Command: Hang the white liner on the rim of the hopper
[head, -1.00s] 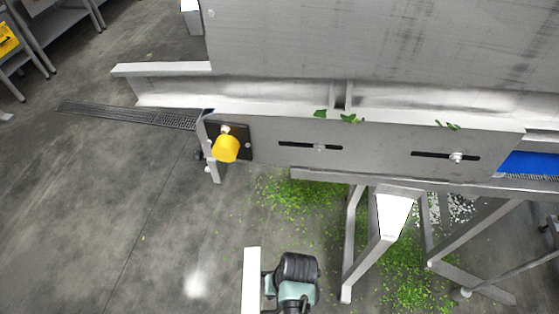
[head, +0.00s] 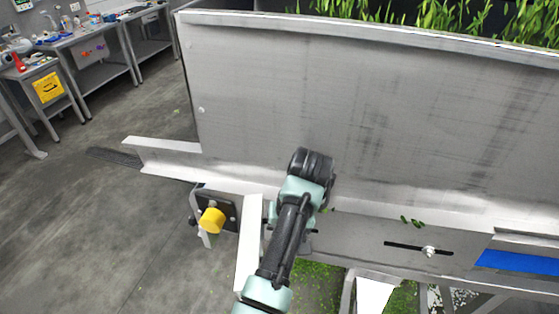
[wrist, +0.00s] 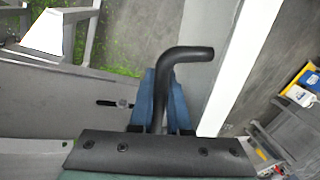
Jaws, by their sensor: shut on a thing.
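The hopper (head: 330,100) is a large grey steel box full of leafy greens, with its front rim (head: 340,26) across the top of the head view. The white liner (head: 248,245) shows as a narrow upright strip, nearly edge-on, just left of my arm and below the rim. It also shows as a white band in the wrist view (wrist: 226,72). In the wrist view, the blue fingers of my gripper (wrist: 159,76) are shut on a black bent handle (wrist: 188,54), which reaches toward the liner. My fingers are hidden in the head view.
A steel ledge and a yellow knob (head: 212,221) lie below the hopper wall, close to the liner. A blue belt (head: 520,262) is at lower right. Workbenches (head: 100,50) stand far left. The floor between is open, with scattered leaf bits under the frame.

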